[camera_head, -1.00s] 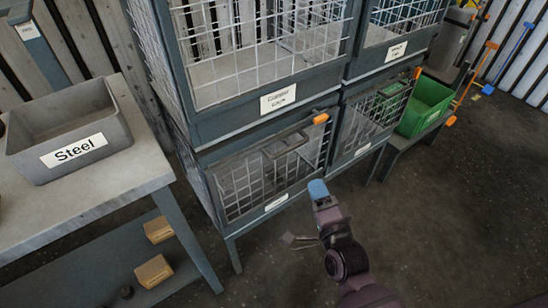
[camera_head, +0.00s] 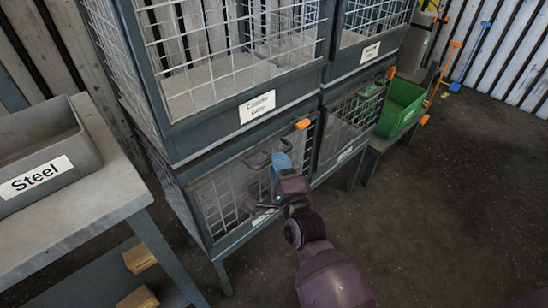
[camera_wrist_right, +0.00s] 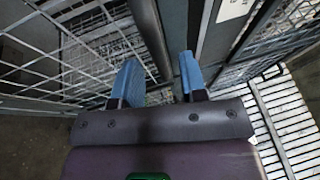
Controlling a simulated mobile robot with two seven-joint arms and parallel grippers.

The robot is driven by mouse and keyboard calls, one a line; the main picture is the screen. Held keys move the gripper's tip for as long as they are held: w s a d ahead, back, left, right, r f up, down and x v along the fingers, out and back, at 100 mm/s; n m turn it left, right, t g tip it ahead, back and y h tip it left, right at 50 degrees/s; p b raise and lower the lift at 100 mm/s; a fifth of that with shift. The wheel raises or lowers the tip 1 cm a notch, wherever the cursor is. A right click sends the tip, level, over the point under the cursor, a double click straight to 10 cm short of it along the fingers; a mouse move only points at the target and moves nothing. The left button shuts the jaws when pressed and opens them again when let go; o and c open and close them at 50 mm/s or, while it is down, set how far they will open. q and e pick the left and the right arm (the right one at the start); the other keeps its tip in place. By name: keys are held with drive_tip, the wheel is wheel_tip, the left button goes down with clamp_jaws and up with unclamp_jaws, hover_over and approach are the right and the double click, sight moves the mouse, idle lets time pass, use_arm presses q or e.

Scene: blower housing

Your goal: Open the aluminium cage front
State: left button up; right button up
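The lower left cage has a wire mesh front (camera_head: 225,205) in a grey frame, and it looks shut. Its label is too small to read, so I cannot tell whether it is the aluminium cage. A dark handle (camera_head: 257,160) shows near the top of this front, with an orange latch (camera_head: 303,124) at the upper right corner. My right gripper (camera_head: 281,164) is in front of the handle's right part and hides some of it. In the wrist view its two blue fingers (camera_wrist_right: 160,75) are apart, with a dark bar (camera_wrist_right: 150,35) just beyond the gap. I cannot tell whether they touch it.
A cage with a white label (camera_head: 257,107) stands above, and another lower cage (camera_head: 350,120) stands to the right. A grey bin marked Steel (camera_head: 45,165) sits on a table (camera_head: 100,190) at the left. A green bin (camera_head: 400,105) is farther right. The floor (camera_head: 430,210) is clear.

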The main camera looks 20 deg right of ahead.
drive_tip(key=shift+w+d+r, duration=0.1)
drive_tip(key=shift+w+r, duration=0.05)
drive_tip(key=shift+w, duration=0.55)
drive_tip(key=shift+w+r, duration=0.1)
drive_tip(key=shift+w, duration=0.6)
clamp_jaws()
